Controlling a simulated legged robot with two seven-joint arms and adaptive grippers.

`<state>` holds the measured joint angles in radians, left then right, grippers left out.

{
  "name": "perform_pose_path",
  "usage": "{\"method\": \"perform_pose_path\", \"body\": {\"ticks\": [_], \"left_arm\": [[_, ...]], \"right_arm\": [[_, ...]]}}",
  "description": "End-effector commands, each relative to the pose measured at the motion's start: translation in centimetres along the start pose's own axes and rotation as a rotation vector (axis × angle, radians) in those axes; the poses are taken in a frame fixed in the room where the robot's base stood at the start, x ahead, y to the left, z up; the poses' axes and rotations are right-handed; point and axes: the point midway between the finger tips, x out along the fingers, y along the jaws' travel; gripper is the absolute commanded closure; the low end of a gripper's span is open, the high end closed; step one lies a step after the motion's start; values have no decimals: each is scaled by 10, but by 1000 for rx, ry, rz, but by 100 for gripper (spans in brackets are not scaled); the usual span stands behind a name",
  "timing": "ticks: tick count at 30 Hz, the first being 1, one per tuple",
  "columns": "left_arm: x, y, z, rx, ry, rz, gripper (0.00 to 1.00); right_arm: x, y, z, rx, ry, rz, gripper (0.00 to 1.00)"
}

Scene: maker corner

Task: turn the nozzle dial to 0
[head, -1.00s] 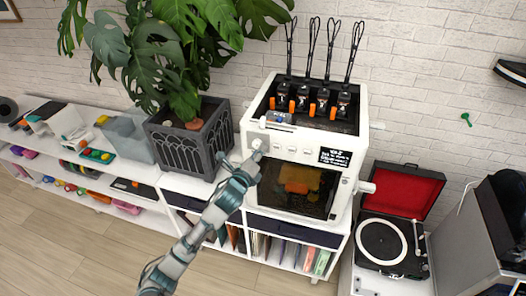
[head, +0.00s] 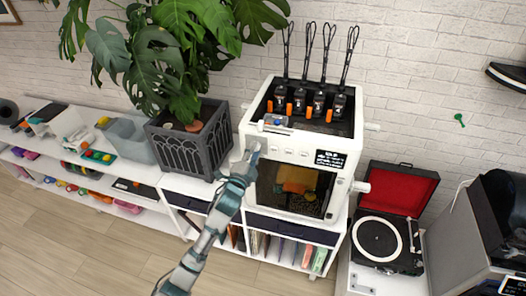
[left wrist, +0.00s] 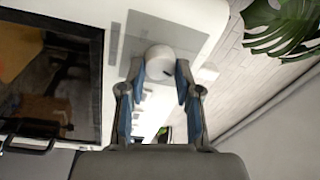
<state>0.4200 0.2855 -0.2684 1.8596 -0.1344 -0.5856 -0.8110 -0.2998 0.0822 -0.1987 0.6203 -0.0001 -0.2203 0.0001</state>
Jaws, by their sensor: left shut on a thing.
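The white 3D printer (head: 247,132) stands on the low white shelf unit. Its nozzle dial (left wrist: 160,62) is a round white knob on the front panel, with a small dark mark near its lower right edge in the left wrist view. My left gripper (head: 250,157) is at the upper left of the printer's front. In the left wrist view my left gripper (left wrist: 160,72) has one finger on each side of the dial and is shut on it. In the head view the gripper mostly hides the dial. The printer's small display (head: 330,160) is too small to read. My right gripper is not in view.
A dark planter (head: 190,147) with a large leafy plant stands close left of the printer. A record player (head: 378,240) with a red-lined lid is at the right. Several black-and-orange units (head: 299,100) sit on the printer's top. The floor in front is clear.

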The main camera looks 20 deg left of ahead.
Motion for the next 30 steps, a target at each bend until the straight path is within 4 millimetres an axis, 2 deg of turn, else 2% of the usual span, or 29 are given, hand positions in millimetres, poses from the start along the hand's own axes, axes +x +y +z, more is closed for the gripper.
{"method": "perform_pose_path", "body": {"ticks": [1,12,30], "left_arm": [[0,0,6,-35,-18,0,100],[3,4,-4,-246,-30,-15,100],[4,5,-13,-311,-21,-22,100]], "right_arm": [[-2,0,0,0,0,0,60],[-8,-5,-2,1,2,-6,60],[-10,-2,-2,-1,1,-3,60]]}}
